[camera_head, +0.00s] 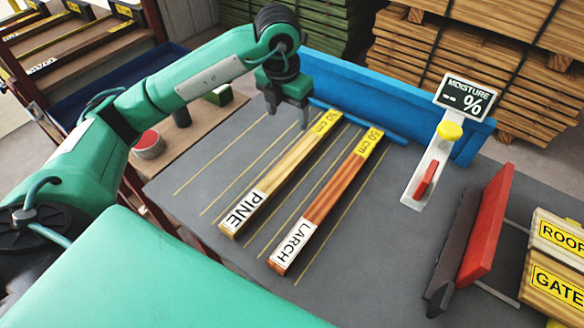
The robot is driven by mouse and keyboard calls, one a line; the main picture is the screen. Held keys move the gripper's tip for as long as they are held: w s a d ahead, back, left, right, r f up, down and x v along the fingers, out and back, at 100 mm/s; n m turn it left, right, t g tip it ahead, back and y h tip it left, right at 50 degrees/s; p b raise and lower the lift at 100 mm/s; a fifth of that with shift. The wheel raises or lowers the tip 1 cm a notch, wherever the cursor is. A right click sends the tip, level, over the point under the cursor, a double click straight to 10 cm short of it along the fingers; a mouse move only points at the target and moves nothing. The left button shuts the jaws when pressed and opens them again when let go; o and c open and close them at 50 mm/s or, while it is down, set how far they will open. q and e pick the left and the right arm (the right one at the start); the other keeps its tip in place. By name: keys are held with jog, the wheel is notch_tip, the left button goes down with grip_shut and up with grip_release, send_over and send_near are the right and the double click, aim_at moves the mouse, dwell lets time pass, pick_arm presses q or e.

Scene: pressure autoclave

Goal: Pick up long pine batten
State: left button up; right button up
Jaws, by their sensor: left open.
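The long pine batten (283,177) is pale wood with a white PINE label at its near end and a yellow 50 cm mark at its far end. It lies flat on the grey table mat (215,170). Beside it on the right lies a redder batten (331,193) labelled LARCH, also marked 50 cm. My left gripper (289,117) points down near the far end of the pine batten, a little to its left. It is open, with nothing seen between its fingers. Whether it touches anything cannot be told. My right gripper is not in view.
A blue rail (380,100) bounds the table's back. A moisture meter stand (428,165) with a yellow knob and red lever stands to the right. A round tin (148,145) sits left.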

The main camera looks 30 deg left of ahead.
pick_arm(q)
notch_tip(320, 180, down, 2)
jog(key=f+b, duration=0.1)
send_over(291, 161)
notch_tip(291, 161, down, 8)
jog(key=shift+a+f, duration=0.1)
jog(key=shift+a, duration=0.05)
notch_tip(291, 161, down, 4)
jog(key=shift+s+f+p, duration=0.15)
jog(key=shift+p, duration=0.35)
jog(key=shift+f, duration=0.3)
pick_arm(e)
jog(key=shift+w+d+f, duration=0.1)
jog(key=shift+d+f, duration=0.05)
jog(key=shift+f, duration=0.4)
pick_arm(q)
jog(key=shift+c, duration=0.5)
jog(key=c, duration=1.1)
jog(key=shift+c, duration=0.6)
